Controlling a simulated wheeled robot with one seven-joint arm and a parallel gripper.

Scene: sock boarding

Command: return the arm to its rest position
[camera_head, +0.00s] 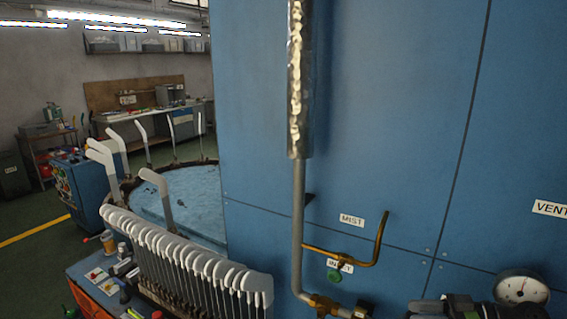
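A row of white sock boards (190,258) stands close together on a rack at the lower left. More white boards stand apart around the rim of a round blue table (190,200) behind the row.
A large blue machine panel (390,120) fills the right side. A vertical pipe (297,220) with a foil-like sleeve, a brass handle (375,245) and a gauge (522,288) are in front of it. A cart (95,275) with small items is at lower left. Open floor (35,225) lies at far left.

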